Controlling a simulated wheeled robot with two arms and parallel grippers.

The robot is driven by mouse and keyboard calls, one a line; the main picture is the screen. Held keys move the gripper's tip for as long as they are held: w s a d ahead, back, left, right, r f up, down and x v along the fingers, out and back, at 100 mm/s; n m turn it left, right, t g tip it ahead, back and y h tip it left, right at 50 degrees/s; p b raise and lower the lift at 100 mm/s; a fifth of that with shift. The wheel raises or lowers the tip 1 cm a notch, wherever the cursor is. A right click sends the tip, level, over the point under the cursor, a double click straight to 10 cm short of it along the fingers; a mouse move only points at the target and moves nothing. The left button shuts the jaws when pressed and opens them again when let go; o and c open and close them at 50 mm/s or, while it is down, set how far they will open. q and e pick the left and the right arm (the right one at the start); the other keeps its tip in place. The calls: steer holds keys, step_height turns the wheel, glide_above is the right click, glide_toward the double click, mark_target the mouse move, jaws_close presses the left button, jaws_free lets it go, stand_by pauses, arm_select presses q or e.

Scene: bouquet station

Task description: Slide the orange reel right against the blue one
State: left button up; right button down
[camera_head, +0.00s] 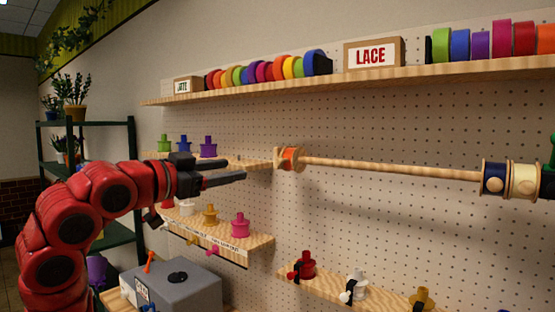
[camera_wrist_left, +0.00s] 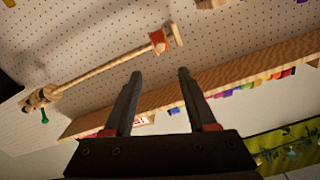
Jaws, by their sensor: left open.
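The orange reel (camera_head: 290,159), with pale wooden flanges, sits at the left end of a horizontal wooden rod (camera_head: 390,169). The blue reel (camera_head: 494,178) is far to the right on the same rod, with a long bare stretch between them. My left gripper (camera_head: 236,170) is open and empty, left of the orange reel and apart from it, its fingers pointing right. In the left wrist view the orange reel (camera_wrist_left: 158,42) shows just beyond the open fingertips (camera_wrist_left: 160,74). The reels at the rod's other end are too small to tell apart there. My right gripper is not in view.
A cream reel (camera_head: 524,181) sits right of the blue one, with a dark thing (camera_head: 548,182) at the picture's edge. Above runs a shelf (camera_head: 300,84) of ribbon rolls. Small shelves with coloured spools (camera_head: 240,225) lie below. A pegboard (camera_head: 400,120) stands behind.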

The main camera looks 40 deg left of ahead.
mark_target(277, 162)
arm_select(q)
steer(key=w+p, duration=0.2)
steer(key=w, duration=0.3)
steer(key=w+d+p, duration=0.1)
steer(key=w+p, duration=0.1)
steer(key=w, duration=0.3)
steer(key=w+p, duration=0.2)
steer(key=w, duration=0.3)
steer(key=shift+w+d+r, duration=0.1)
steer(key=shift+w+d, duration=0.05)
steer(key=shift+w, duration=0.4)
steer(key=shift+c, duration=0.3)
jaws_close()
